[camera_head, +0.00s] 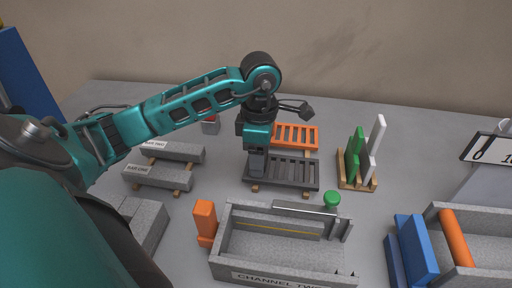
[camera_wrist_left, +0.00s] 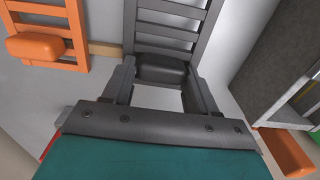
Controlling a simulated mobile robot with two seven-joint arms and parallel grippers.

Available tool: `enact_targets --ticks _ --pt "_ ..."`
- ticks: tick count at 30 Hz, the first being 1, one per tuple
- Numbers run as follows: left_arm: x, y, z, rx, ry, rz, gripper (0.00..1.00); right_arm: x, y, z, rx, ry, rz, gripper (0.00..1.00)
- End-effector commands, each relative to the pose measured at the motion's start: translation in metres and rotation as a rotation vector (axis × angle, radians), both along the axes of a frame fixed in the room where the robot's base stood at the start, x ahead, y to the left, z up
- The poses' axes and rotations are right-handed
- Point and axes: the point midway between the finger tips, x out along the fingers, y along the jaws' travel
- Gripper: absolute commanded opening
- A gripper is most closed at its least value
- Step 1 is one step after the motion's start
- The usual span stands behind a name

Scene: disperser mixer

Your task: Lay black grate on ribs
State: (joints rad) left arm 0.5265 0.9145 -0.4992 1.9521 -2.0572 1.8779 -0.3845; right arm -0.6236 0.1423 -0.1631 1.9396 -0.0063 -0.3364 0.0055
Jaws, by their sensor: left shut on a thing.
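The black grate (camera_head: 290,173) is a dark slatted panel lying flat at mid-table, with light wooden supports showing at its front edge. My left gripper (camera_head: 257,170) points down at its left end. In the left wrist view, the gripper (camera_wrist_left: 162,95) has its fingers on both sides of the dark block-shaped handle of the grate (camera_wrist_left: 172,33) and is shut on it. The grey trough labelled CHANNEL TWO (camera_head: 222,246) stands in front of the grate, with a yellow line along its inner far wall. I cannot clearly make out ribs inside. My right gripper is not in view.
An orange grate (camera_head: 297,135) lies just behind the black one. A rack (camera_head: 358,184) with green and white upright plates stands right. Grey bars (camera_head: 158,178) lie left. An orange block (camera_head: 205,222) and a green knob (camera_head: 332,199) are close to the trough.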

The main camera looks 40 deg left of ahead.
Motion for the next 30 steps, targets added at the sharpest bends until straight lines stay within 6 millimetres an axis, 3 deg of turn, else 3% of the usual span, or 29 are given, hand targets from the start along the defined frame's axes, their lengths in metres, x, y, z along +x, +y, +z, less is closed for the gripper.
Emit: enact_targets --ticks 16,17,24,30 --pt "0.001 0.000 -0.009 0.000 -0.004 0.000 0.27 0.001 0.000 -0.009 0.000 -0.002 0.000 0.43" --pt "0.000 0.000 -0.009 0.000 -0.002 0.000 0.59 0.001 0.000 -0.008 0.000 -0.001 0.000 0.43" --pt "0.000 0.000 -0.008 0.000 -0.002 0.000 0.82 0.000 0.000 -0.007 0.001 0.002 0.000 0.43" --pt "0.000 0.000 -0.008 0.000 -0.002 0.000 0.83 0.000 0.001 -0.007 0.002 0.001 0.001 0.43"
